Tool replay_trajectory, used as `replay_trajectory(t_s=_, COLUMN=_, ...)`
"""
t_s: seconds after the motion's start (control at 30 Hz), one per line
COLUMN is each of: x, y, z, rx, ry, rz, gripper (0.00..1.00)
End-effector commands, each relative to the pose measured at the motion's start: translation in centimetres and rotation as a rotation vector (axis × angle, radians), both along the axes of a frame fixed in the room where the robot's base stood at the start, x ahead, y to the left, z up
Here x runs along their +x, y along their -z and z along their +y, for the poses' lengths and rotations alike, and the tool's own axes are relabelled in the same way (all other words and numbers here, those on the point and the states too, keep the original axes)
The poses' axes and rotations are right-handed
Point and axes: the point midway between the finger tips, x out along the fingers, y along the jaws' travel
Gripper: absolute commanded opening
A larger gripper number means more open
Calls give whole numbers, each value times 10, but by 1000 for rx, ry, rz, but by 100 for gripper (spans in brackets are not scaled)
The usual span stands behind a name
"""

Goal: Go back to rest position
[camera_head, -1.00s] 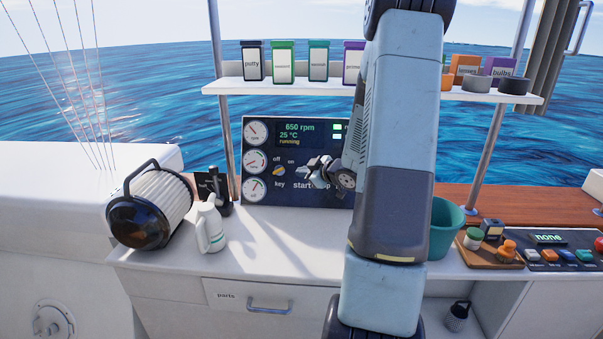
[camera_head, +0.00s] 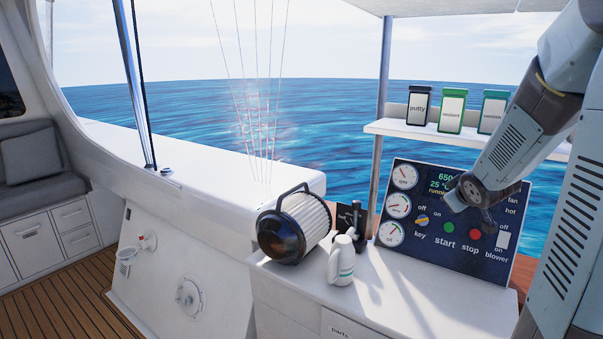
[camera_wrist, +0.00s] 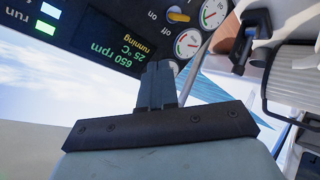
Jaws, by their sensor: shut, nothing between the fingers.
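My gripper (camera_head: 464,197) is in front of the dark control panel (camera_head: 415,246) at the right of the head view. In the wrist view its two fingers (camera_wrist: 157,84) are together with nothing between them. The panel has gauges, a key switch (camera_head: 422,221), a green start button (camera_head: 448,230) and a red stop button (camera_head: 475,234). Its display reads 650 rpm, 25 °C and running. My arm hides part of the display in the head view, but the text shows upside down in the wrist view (camera_wrist: 112,55). I cannot tell the gap between gripper and panel.
A black-and-white filter canister (camera_head: 293,226) and a white jug (camera_head: 342,260) stand on the counter (camera_head: 285,280) left of the panel. A shelf (camera_head: 395,130) above holds labelled containers, including putty (camera_head: 418,106). Wooden deck (camera_head: 70,305) lies open at the lower left.

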Motion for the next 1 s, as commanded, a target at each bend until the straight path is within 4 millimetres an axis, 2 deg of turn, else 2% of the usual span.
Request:
replay_trajectory(t_s=0.03, x=-9, y=-12, z=8, rx=1, ry=26, rz=5, gripper=0)
replay_trajectory(t_s=0.2, x=-43, y=-38, z=30, rx=40, ry=128, rz=51, gripper=0)
replay_trajectory(t_s=0.43, x=-102, y=-64, z=64, rx=134, ry=240, rz=119, gripper=0)
replay_trajectory(t_s=0.8, x=-212, y=-81, z=130, rx=359, ry=325, rz=275, gripper=0)
replay_trajectory(t_s=1.0, x=-260, y=-82, z=156, rx=456, ry=322, rz=363, gripper=0)
